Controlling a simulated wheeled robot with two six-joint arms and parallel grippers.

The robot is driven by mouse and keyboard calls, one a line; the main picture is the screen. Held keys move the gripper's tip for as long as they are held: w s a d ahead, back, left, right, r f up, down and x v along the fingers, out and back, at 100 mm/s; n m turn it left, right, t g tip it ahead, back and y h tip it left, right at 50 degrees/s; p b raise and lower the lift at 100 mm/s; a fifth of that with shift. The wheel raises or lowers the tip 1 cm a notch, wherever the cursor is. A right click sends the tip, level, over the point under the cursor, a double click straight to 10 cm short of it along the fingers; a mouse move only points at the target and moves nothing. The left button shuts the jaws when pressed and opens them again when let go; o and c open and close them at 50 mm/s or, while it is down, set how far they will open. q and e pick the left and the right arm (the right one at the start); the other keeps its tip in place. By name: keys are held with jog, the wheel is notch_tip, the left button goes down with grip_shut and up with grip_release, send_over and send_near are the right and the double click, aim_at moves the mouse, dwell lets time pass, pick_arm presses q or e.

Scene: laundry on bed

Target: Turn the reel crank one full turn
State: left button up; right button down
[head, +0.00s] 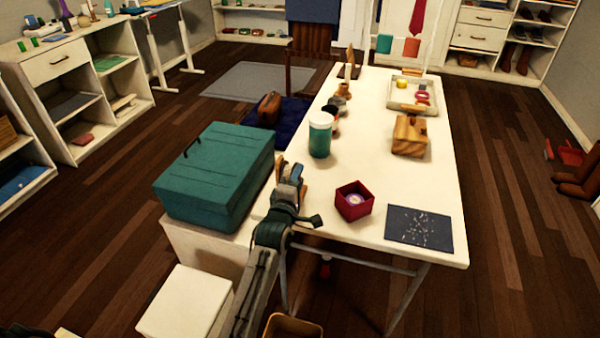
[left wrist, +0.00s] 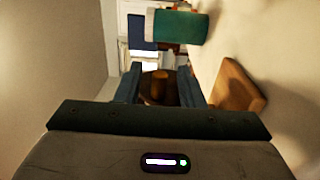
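My left gripper (head: 291,172) is at the table's near left edge, beside the teal box. In the left wrist view its two blue-grey fingers (left wrist: 159,82) stand apart. A dark brown round thing with a lighter wooden peg (left wrist: 159,88) shows between them, with gaps beside the peg; whether it touches a finger is unclear. A brown wooden piece (head: 303,197) shows close beside the gripper in the head view, partly hidden by it; a brown wooden block (left wrist: 237,86) is right of the fingers in the wrist view. I cannot clearly make out the reel or its crank. My right gripper is out of view.
A teal jar with a white lid (head: 320,134) stands beyond the gripper. A teal box (head: 217,172) is left of it. On the white table (head: 380,195) are a red open box (head: 354,201), a dark patterned mat (head: 419,227) and a wooden block (head: 410,136).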

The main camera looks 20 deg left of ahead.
pick_arm(q)
jog(key=shift+w, duration=0.95)
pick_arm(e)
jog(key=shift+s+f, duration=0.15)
pick_arm(q)
jog(key=shift+c, duration=0.4)
grip_shut()
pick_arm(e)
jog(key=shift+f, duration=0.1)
pick_arm(q)
jog(key=t+b, duration=0.2)
jog(key=b, duration=0.4)
jog(key=shift+s+f, duration=0.1)
jog(key=b, duration=0.4)
jog(key=shift+t+b, duration=0.4)
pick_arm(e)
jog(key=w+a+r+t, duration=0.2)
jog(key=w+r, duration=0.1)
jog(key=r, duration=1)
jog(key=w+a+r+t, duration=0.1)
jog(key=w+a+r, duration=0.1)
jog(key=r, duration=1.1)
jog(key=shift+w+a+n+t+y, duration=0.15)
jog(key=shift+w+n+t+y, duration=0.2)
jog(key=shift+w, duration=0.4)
